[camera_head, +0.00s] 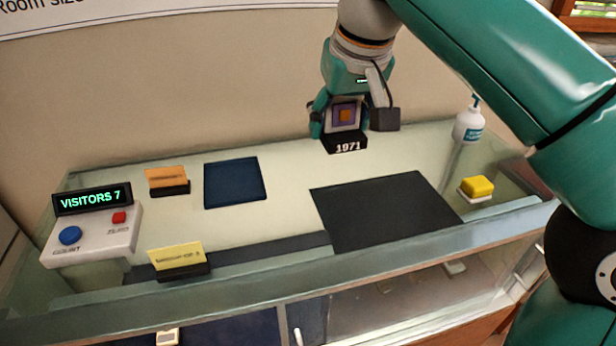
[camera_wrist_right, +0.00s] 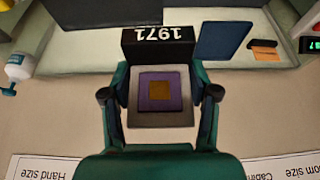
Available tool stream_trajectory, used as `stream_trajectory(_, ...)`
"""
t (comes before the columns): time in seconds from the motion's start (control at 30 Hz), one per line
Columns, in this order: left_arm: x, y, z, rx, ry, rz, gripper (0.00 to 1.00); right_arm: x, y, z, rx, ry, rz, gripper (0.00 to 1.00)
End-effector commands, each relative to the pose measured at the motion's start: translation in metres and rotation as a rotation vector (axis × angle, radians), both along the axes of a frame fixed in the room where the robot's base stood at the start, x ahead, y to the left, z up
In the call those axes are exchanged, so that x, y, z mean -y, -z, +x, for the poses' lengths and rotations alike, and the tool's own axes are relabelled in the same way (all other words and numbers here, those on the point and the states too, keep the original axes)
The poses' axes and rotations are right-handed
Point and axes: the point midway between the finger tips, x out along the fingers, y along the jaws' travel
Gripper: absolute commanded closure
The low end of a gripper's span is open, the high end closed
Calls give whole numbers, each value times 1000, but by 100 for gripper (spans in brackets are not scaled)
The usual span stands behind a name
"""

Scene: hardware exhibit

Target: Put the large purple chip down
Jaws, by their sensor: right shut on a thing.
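The large purple chip (camera_head: 333,116) is a square purple piece with a gold centre on a pale grey square. My right gripper (camera_head: 351,117) is shut on it, with one finger on each side. In the right wrist view the chip (camera_wrist_right: 160,107) sits between the fingertips of the right gripper (camera_wrist_right: 160,95). A black block marked 1971 (camera_head: 346,144) stands directly below the chip in the head view, and it also shows just beyond it in the wrist view (camera_wrist_right: 158,49). I cannot tell whether chip and block touch. My left gripper is not in view.
A dark mat (camera_head: 385,212) and a blue mat (camera_head: 235,183) lie on the glass counter (camera_head: 285,200). A counter box (camera_head: 93,235) and two label cards (camera_head: 167,175) (camera_head: 178,257) stand left.

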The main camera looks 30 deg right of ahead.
Motion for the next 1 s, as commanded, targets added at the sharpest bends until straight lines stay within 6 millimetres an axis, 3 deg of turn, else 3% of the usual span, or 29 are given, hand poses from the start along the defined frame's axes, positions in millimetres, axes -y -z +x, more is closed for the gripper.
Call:
stream_trajectory(0.17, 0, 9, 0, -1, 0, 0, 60, 4, 19, -3, -1, 10, 0, 77)
stream_trajectory(0.63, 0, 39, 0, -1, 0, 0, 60, 7, 137, -5, -4, 17, -1, 77)
stream_trajectory(1.0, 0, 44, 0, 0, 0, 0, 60, 7, 174, -5, -2, 17, 0, 77)
